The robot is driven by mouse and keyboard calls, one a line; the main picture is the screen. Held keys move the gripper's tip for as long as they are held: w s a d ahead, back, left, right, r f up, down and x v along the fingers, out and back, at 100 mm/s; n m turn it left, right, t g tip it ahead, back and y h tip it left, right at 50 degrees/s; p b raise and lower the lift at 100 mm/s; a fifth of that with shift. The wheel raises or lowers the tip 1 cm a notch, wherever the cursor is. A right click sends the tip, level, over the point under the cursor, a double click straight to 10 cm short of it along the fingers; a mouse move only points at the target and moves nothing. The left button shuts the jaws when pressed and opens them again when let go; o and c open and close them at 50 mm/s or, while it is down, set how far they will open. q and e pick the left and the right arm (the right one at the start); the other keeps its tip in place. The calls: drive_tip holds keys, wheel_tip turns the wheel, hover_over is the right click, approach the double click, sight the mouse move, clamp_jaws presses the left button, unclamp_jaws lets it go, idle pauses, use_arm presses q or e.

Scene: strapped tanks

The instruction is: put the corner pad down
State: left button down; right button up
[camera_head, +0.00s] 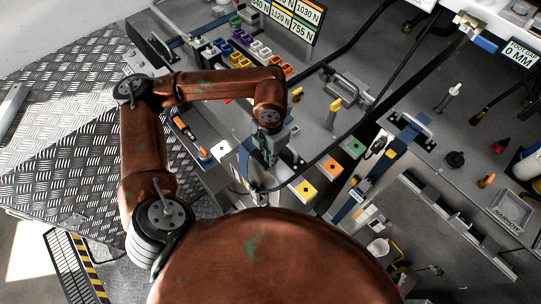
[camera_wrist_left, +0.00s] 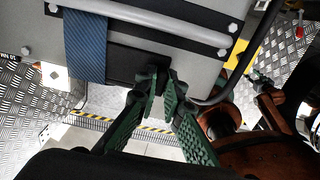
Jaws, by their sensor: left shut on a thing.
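My left gripper (camera_head: 264,158) reaches down at the front edge of a grey tank, beside a blue strap. In the left wrist view its green fingers (camera_wrist_left: 157,80) come together at the tips on a small dark piece, which I take to be the corner pad (camera_wrist_left: 124,62). The pad is against the tank's edge, right of the blue strap (camera_wrist_left: 86,47), and is partly hidden by the fingers. I cannot tell whether the strap touches it. A brown arm, likely my right one, shows at the right of the wrist view; its gripper is too small to read.
Coloured square markers, one yellow (camera_head: 306,190) and one green (camera_head: 355,147), lie right of the gripper. A black cable passes close by. A second blue strap (camera_head: 386,161) crosses further right. An orange-handled tool (camera_head: 184,128) lies left. Coloured pieces stand at the back.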

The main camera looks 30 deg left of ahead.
use_arm(q)
drive_tip(key=shift+f, duration=0.1)
use_arm(e)
drive_tip(key=shift+w+f, duration=0.1)
use_arm(q)
drive_tip(key=shift+f, duration=0.1)
drive_tip(key=c, duration=2.1)
unclamp_jaws()
use_arm(e)
drive_tip(key=shift+w, duration=0.2)
use_arm(q)
drive_tip(key=shift+r, duration=0.4)
drive_tip(key=shift+r+b, duration=1.2)
drive_tip(key=shift+r, duration=4.65)
use_arm(e)
drive_tip(key=shift+f, duration=1.05)
use_arm(q)
drive_tip(key=shift+d, duration=0.1)
